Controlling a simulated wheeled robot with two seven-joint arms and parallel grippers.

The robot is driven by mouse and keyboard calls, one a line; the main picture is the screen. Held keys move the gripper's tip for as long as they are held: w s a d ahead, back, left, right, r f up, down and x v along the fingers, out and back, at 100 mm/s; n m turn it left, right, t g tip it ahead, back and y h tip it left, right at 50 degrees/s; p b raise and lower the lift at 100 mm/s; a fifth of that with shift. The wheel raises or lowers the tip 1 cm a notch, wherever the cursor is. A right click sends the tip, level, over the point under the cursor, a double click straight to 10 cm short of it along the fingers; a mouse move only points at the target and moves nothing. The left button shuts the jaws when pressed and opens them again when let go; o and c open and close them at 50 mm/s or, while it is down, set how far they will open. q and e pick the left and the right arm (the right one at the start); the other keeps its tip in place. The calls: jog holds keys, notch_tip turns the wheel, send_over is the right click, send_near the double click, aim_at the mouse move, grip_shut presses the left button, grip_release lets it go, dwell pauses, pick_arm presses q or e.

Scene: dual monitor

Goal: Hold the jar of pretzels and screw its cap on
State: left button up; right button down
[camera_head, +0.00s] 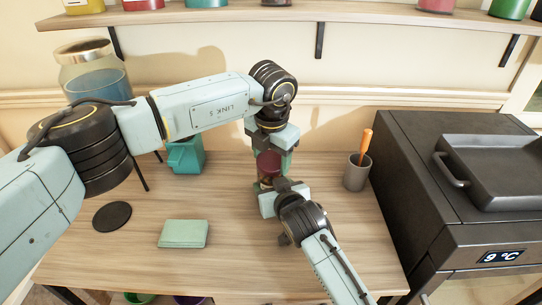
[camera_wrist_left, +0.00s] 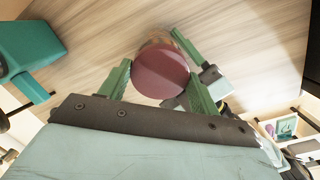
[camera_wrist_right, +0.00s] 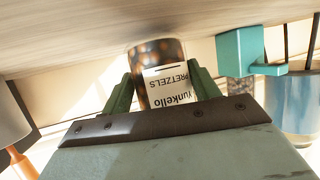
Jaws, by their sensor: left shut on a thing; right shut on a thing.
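The jar of pretzels stands upright on the wooden table, mostly hidden by my arms in the head view. In the right wrist view the jar (camera_wrist_right: 160,60) shows dark glass with pretzels and a white label. My right gripper (camera_wrist_right: 160,90) is shut on the jar from the front, low on its body. The dark red cap (camera_head: 268,163) is at the top of the jar, and its round top shows in the left wrist view (camera_wrist_left: 160,72). My left gripper (camera_wrist_left: 158,88) comes from above and is shut on the cap. I cannot tell how far the cap is threaded.
A grey cup (camera_head: 356,174) with an orange-handled tool stands to the right, beside a dark oven (camera_head: 430,170). A teal box-like object (camera_head: 185,155) stands behind left. A green pad (camera_head: 184,234) and a black disc (camera_head: 112,217) lie on the left table, with bare wood around them.

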pick_arm(q)
jog(key=o, duration=1)
jog(key=shift+o, duration=0.4)
jog(key=shift+d, duration=0.1)
jog(key=shift+s+d, duration=0.1)
jog(key=shift+s, duration=0.05)
jog(key=shift+r, duration=0.1)
jog(key=r, duration=0.4)
jog(key=shift+s+r, duration=0.15)
jog(key=shift+s, duration=0.1)
jog(key=shift+c, duration=0.2)
